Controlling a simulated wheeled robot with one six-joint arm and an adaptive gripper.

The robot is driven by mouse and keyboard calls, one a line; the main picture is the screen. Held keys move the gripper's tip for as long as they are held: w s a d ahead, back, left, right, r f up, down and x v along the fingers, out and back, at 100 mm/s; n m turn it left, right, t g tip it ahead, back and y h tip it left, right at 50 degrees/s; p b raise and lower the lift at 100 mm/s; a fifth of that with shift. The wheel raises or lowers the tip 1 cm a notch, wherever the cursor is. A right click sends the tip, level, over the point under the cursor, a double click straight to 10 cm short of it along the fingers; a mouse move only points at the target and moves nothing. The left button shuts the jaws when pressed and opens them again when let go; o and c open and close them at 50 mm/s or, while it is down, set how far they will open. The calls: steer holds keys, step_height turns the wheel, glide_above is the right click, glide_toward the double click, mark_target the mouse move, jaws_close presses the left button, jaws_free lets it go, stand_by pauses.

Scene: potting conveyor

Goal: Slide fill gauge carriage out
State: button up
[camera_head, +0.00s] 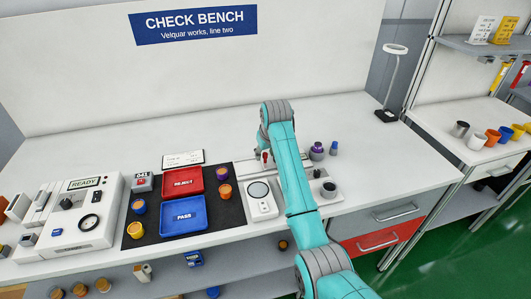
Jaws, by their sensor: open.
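My teal arm reaches over the white bench from the lower right of the body camera view, and its end points down at the bench. My gripper (264,155) is small here and partly hidden by my own wrist. It is open, close above a small red part behind the round-dial scale.
A control panel (85,218) stands far left.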

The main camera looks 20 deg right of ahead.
steer(key=shift+c, duration=0.3)
jaws_close()
steer(key=shift+a, duration=0.1)
steer(key=a, duration=0.9)
steer(key=shift+a, duration=0.35)
steer(key=shift+o, duration=0.3)
jaws_free()
steer(key=shift+a, duration=0.15)
